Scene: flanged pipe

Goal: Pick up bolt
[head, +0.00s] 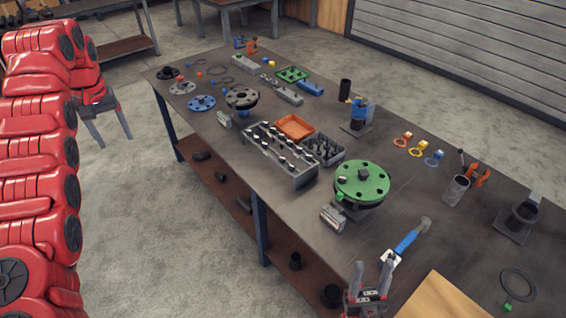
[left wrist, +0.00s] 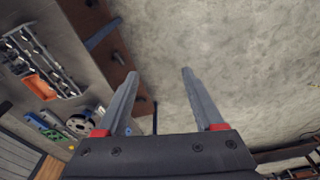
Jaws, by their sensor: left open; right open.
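Several dark and silvery bolts (head: 283,147) lie in rows in a long grey tray (head: 290,181) at the middle of the table. The tray also shows at the upper left of the left wrist view (left wrist: 40,58). My left gripper (head: 117,142) is open and empty, off the table's left side above the floor. Its two spread fingers (left wrist: 159,73) show in the left wrist view with only floor between them. My right gripper (head: 373,264) is open and empty at the table's near edge, at the bottom of the head view.
An orange tray (head: 295,126) and a grey bin of small parts (head: 323,149) adjoin the bolt tray. A green flange (head: 362,181) stands to its right, with a blue-handled tool (head: 408,240) nearer. A dark flange (head: 241,97) stands behind. A lower shelf (head: 225,195) runs under the table (head: 440,190).

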